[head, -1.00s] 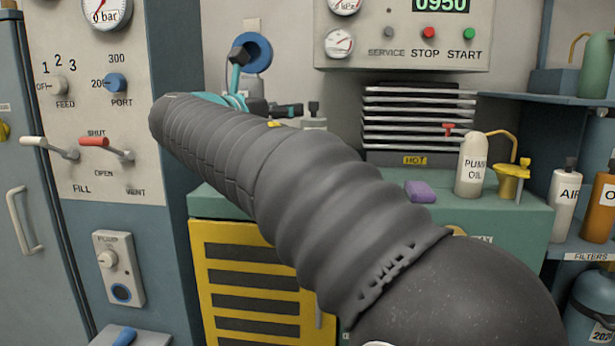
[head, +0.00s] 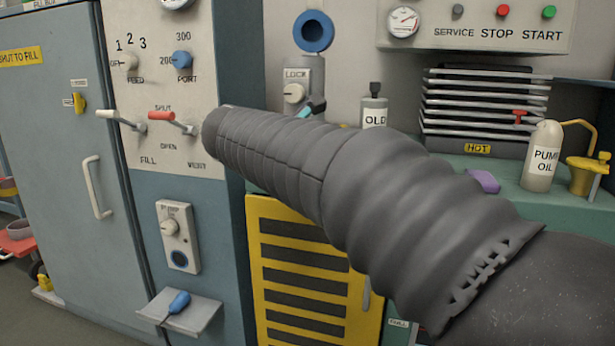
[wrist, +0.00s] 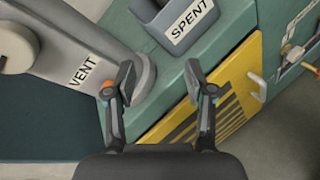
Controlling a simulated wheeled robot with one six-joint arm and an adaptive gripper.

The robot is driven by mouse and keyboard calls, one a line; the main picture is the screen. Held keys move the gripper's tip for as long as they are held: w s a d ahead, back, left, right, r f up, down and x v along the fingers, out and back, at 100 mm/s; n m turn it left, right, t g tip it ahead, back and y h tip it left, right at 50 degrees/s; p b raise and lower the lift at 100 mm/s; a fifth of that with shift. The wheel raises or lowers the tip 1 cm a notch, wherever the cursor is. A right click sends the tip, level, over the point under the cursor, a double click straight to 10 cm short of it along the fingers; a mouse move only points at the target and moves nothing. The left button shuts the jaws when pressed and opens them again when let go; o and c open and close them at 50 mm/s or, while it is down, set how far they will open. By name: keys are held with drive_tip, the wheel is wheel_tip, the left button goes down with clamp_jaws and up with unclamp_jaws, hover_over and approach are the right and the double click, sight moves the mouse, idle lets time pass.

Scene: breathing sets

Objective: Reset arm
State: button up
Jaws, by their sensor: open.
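My arm, in its dark ribbed sleeve, reaches from the lower right across the head view toward the control panel (head: 150,85). In that view the sleeve hides most of my gripper; only a small teal and black part shows beyond it. In the wrist view my gripper (wrist: 160,95) is open, with its two fingers apart and nothing between them. Below it are the edge of a green bench (wrist: 150,95) and a yellow slatted door (wrist: 215,95).
A grey bin marked SPENT (wrist: 180,25) stands close ahead of the fingers. A grey part marked VENT (wrist: 85,70) is to their left. In the head view, a pump oil bottle (head: 541,160), a purple block (head: 484,181) and a hot rack (head: 480,110) are on the right.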

drive_tip(key=s+d+f+m+g+y+p, duration=0.1)
drive_tip(key=s+d+f+m+g+y, duration=0.2)
drive_tip(key=s+f+m, duration=0.45)
drive_tip(key=s+d+f+m+g+y+p, duration=0.1)
drive_tip(key=s+d+f+m+g+y, duration=0.15)
drive_tip(key=s+f+m, duration=0.45)
drive_tip(key=s+d+f+m+y+p, duration=0.1)
drive_tip(key=s+d+f+m+p, duration=0.1)
drive_tip(key=s, duration=0.6)
drive_tip(key=s+d+f+m+y+p, duration=0.1)
drive_tip(key=s+d+f+m+y, duration=0.1)
drive_tip(key=s+d+m, duration=0.3)
drive_tip(key=s+f, duration=0.1)
drive_tip(key=s, duration=0.3)
drive_tip(key=shift+s+d+f+p, duration=0.15)
drive_tip(key=shift+d+f+p, duration=0.1)
drive_tip(key=shift+f+p, duration=0.15)
drive_tip(key=shift+g, duration=0.25)
